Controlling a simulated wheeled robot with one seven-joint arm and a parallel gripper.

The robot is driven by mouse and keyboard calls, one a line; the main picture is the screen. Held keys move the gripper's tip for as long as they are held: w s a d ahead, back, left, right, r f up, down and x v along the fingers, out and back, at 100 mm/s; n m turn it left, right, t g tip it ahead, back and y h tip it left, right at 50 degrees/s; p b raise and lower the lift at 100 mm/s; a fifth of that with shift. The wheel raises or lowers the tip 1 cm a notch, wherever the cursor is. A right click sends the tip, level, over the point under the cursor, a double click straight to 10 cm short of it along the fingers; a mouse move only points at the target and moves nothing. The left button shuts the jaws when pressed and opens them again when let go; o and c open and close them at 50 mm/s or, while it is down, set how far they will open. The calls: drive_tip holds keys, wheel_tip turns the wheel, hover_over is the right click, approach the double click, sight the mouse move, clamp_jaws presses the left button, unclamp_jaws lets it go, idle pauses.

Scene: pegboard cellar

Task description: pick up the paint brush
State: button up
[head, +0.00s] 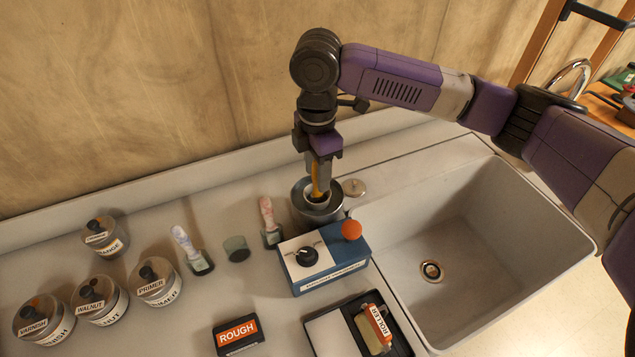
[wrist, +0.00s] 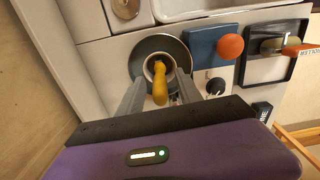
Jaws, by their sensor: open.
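A yellow-orange handle, which looks like the paint brush's (wrist: 160,82), stands up out of a small pale cup inside a round metal pot (wrist: 178,48). Its lower end is hidden in the cup. The handle also shows in the head view (head: 316,188) at the pot (head: 308,213). My gripper (wrist: 160,86) points down over the pot, and it also shows in the head view (head: 318,186). It is open, with one finger on each side of the handle. I cannot tell whether either finger touches it.
A blue and white box (head: 325,262) with an orange knob stands close by the pot, and a deep sink (head: 470,230) lies to the right. A pink-handled tool (head: 267,212), a white-handled tool (head: 184,243), a green cup (head: 236,249) and several labelled tins (head: 158,281) stand left.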

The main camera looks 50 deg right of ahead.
drive_tip(key=shift+f, duration=0.5)
clamp_jaws()
idle(1.1)
